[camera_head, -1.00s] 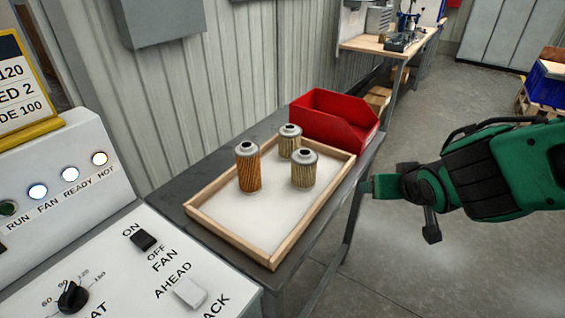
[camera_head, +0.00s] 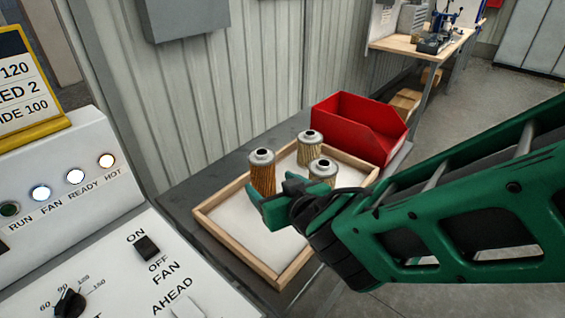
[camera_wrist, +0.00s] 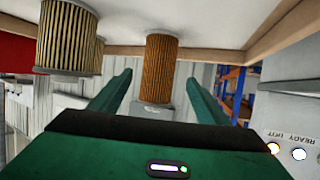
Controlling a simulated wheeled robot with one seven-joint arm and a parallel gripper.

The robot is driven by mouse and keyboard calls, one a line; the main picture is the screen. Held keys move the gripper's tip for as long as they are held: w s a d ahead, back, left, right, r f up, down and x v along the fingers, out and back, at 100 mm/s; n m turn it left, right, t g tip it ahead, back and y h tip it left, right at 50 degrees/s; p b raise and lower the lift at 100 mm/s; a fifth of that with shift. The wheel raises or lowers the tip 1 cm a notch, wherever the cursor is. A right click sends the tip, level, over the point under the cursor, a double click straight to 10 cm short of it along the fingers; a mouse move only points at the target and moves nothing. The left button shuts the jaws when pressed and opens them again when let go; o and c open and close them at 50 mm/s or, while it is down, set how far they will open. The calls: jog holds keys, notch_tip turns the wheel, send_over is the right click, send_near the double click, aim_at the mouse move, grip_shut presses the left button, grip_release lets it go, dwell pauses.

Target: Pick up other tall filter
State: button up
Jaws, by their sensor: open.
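An orange pleated filter (camera_head: 262,176) with a grey cap stands upright in the wooden-rimmed tray (camera_head: 232,252). It looks taller than the two cream filters. One cream filter (camera_head: 309,150) stands behind it, and another cream filter (camera_head: 322,168) stands to its right, its lower part hidden by my gripper. My gripper (camera_head: 274,196) is open and low over the tray at the orange filter, covering its base. In the inverted wrist view, the orange filter (camera_wrist: 160,68) shows in line with the gap between my open fingers (camera_wrist: 157,84). A cream filter (camera_wrist: 68,38) is left of them.
A red bin (camera_head: 358,125) stands just beyond the tray's far end. The control panel (camera_head: 105,250) lies to the left, and the corrugated wall (camera_head: 220,80) runs behind the bench. The front part of the tray is clear.

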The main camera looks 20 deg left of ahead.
jog(key=shift+w+x, duration=0.2)
jog(key=shift+x, duration=3.45)
jog(key=shift+d+r, duration=0.15)
jog(key=c, duration=1.2)
